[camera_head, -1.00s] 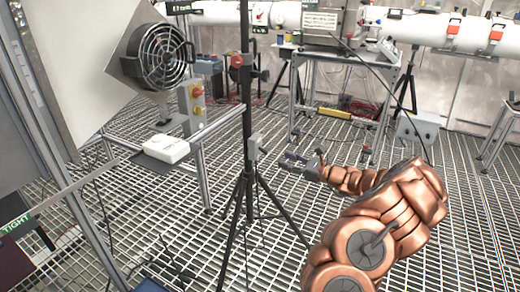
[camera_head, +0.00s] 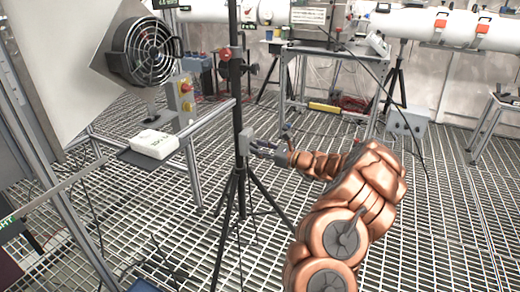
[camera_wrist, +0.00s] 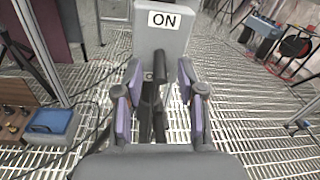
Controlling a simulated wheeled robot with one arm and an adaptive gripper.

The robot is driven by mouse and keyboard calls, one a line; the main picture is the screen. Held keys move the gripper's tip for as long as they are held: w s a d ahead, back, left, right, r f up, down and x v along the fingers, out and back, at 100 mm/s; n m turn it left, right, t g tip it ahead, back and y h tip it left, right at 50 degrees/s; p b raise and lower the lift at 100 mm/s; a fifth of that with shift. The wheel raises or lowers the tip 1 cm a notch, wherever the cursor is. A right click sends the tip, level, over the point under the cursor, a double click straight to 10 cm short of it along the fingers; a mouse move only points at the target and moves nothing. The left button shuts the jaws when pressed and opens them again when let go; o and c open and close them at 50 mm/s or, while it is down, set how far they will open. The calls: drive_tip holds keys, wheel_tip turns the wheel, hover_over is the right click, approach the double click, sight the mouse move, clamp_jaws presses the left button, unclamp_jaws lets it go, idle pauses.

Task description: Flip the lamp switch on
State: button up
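The lamp switch is a grey box (camera_head: 246,141) fixed on the black tripod pole in the head view. In the wrist view the box (camera_wrist: 163,42) carries a white "ON" label near its top. A dark switch lever (camera_wrist: 160,68) sticks out below the label, toward the camera. My gripper (camera_wrist: 159,82) is open, with one purple-padded finger on each side of the lever. Nothing is held between the fingers. In the head view my gripper (camera_head: 263,147) is just right of the box. I cannot tell whether the fingertips touch it.
The black tripod (camera_head: 236,195) spreads its legs below the box. To the left are a fan (camera_head: 150,50), a box with red and yellow buttons (camera_head: 181,96) and a white box (camera_head: 154,143) on a metal frame. A workbench (camera_head: 330,50) stands behind. Grating floor is open at right.

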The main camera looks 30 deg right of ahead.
drive_tip(key=shift+c, duration=0.2)
clamp_jaws()
